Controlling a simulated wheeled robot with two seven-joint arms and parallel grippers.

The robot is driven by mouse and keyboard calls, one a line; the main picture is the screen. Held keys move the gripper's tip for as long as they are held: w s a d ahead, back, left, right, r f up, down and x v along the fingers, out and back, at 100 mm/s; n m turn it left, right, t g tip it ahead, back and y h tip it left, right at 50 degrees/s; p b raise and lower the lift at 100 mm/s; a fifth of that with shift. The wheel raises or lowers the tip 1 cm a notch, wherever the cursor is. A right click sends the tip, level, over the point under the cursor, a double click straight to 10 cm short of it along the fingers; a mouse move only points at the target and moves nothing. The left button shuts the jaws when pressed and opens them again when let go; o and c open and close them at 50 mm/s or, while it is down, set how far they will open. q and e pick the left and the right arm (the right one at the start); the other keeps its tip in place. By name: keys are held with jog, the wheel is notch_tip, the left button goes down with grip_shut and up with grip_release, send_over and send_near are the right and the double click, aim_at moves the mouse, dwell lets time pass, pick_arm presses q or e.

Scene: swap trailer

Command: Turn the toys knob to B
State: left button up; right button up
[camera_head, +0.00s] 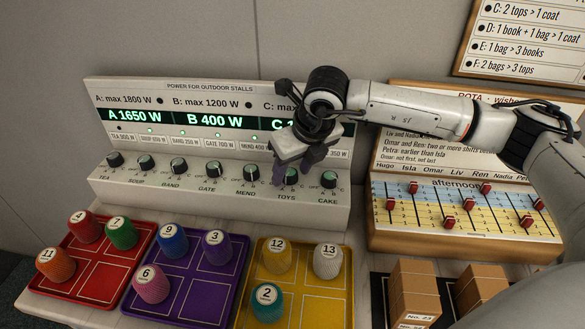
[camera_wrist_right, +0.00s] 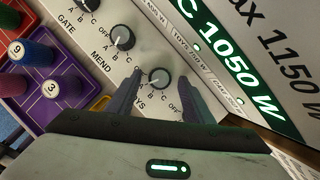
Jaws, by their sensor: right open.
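The toys knob (camera_head: 291,176) is a small round dial with a dark rim on the sloped front of the white power panel (camera_head: 215,200), between the mend and cake knobs. My right gripper (camera_head: 292,168) is over it, pointing down at the panel, with its fingers apart. In the right wrist view the toys knob (camera_wrist_right: 159,78) sits between the two open fingers, with a gap on each side. Letters A, B, C and OFF ring the knob, partly covered by the fingers. I cannot tell exactly where its pointer stands. My left gripper is out of view.
The mend knob (camera_head: 245,171) and cake knob (camera_head: 329,179) are close on either side. Above, the display (camera_head: 215,121) reads A 1650 W and B 400 W; C 1050 W shows in the wrist view. Red, purple and yellow trays with numbered pegs stand in front.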

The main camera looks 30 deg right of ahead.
jog(key=c, duration=1)
jog(key=shift+c, duration=0.2)
